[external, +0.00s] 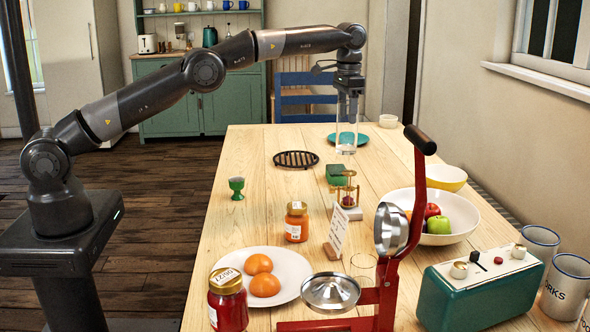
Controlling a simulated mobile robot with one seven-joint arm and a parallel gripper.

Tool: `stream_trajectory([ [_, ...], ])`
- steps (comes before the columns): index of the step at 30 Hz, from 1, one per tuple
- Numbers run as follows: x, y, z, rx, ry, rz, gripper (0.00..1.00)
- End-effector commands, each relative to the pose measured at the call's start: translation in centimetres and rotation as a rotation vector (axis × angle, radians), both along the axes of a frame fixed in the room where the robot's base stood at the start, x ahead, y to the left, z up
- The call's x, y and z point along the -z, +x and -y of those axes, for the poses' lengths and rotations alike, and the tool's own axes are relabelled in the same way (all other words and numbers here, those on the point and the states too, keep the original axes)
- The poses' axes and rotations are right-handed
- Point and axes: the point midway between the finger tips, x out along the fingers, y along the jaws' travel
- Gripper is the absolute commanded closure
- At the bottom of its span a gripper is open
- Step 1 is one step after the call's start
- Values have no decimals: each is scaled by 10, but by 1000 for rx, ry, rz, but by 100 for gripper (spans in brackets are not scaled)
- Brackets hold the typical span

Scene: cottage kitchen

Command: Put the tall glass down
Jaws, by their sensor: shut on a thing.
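The tall glass (346,136) is clear and upright, held in my gripper (348,100) above the far part of the wooden table (255,155). My gripper points down and is shut on the glass near its upper part. In the picture the glass overlaps the teal plate (333,138) behind it. I cannot tell exactly how high its base is above the tabletop.
A black trivet (296,159), a green block (336,175) and a brass-framed timer (346,190) are near the glass. A fruit bowl (465,222) and red juicer (412,220) stand closer to the camera. The table's far left is clear.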

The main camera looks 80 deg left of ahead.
Motion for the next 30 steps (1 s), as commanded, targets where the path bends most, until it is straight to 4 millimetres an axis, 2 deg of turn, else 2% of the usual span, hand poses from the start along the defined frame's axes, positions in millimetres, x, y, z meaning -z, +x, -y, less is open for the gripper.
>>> stream_trajectory([
  [6, 13, -1, 0, 0, 0, 0, 90],
  [9, 30, -1, 0, 0, -1, -3, 90],
  [14, 46, -1, 0, 0, 0, -1, 90],
  [21, 90, -1, 1, 0, 0, -2, 90],
  [30, 118, -1, 0, 0, 0, -1, 91],
])
